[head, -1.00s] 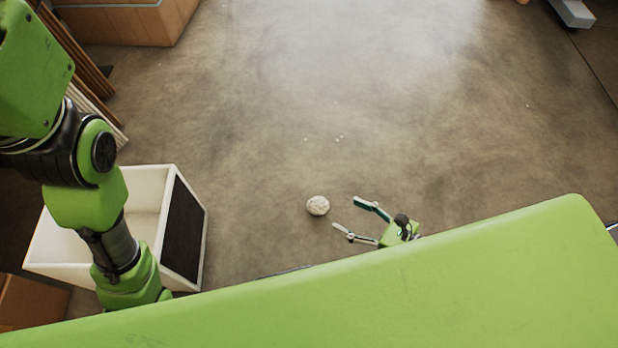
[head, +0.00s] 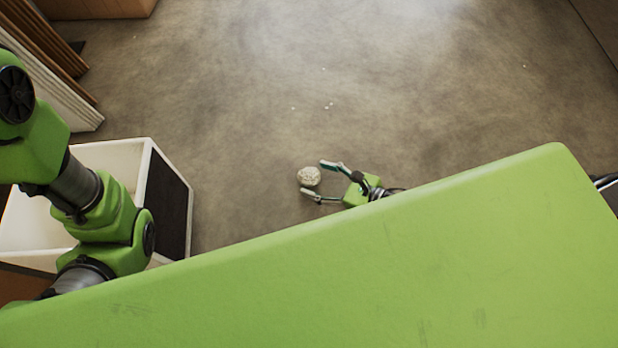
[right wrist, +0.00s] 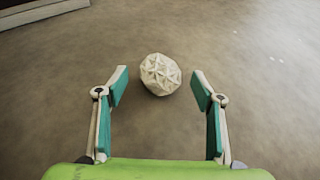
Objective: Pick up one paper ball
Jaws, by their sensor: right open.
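A white crumpled paper ball (head: 309,176) lies on the concrete floor in the middle of the head view. It also shows in the right wrist view (right wrist: 160,74), centred just past the gap between the fingertips. My right gripper (head: 321,180) is open and empty, its fingers pointing left at the ball. In the right wrist view the right gripper (right wrist: 159,90) has one teal-padded finger on each side, with the ball at the mouth between the tips. My left arm comes in from the left, but its gripper is not seen.
A white open box (head: 147,165) with a dark side panel stands on the floor at the left. Boards (head: 70,105) lean at the upper left near a wooden cabinet (head: 95,8). Small white scraps (head: 327,105) lie on the otherwise clear floor.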

